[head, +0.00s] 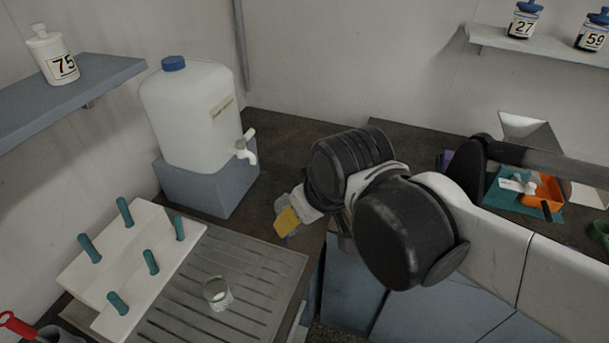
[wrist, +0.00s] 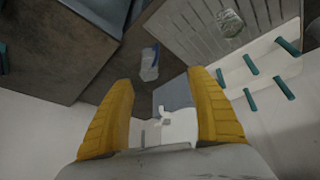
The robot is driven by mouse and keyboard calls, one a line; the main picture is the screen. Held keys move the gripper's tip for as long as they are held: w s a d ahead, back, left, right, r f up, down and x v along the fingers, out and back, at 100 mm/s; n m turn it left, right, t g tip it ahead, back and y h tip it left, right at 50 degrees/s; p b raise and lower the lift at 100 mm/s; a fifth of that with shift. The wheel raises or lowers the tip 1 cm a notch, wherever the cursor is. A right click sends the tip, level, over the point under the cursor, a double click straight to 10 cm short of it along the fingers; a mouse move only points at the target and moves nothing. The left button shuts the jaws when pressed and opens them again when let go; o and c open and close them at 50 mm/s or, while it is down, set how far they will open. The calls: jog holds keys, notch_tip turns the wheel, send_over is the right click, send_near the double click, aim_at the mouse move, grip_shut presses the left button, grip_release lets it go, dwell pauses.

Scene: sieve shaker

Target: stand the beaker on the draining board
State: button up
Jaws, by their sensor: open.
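A clear glass beaker (head: 218,293) stands upright on the grey ribbed draining board (head: 262,265), near the white peg rack. In the wrist view the beaker (wrist: 230,22) shows at the top right on the board (wrist: 185,28). My gripper (head: 287,222) is apart from the beaker, above the dark counter to the right of the board's back corner. In the wrist view its two yellow fingers (wrist: 163,110) are spread with nothing held between them. My arm hides part of the counter in the head view.
A white water container (head: 190,115) with a tap stands on a grey block left of my gripper. The peg rack (head: 130,255) borders the board. A small pale, blue-topped item (wrist: 150,65) is on the counter. An orange tray (head: 545,192) lies at right.

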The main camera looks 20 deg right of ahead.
jog(key=d+m, duration=0.1)
jog(key=s+d+m+t, duration=0.1)
jog(key=d, duration=0.1)
jog(key=s+d+m, duration=0.1)
jog(key=shift+s+d+r+t+h, duration=0.2)
jog(key=shift+r+t+h, duration=0.05)
jog(key=shift+t+h, duration=0.05)
jog(key=shift+f, duration=0.1)
jog(key=shift+f+b, duration=0.45)
jog(key=shift+b, duration=0.1)
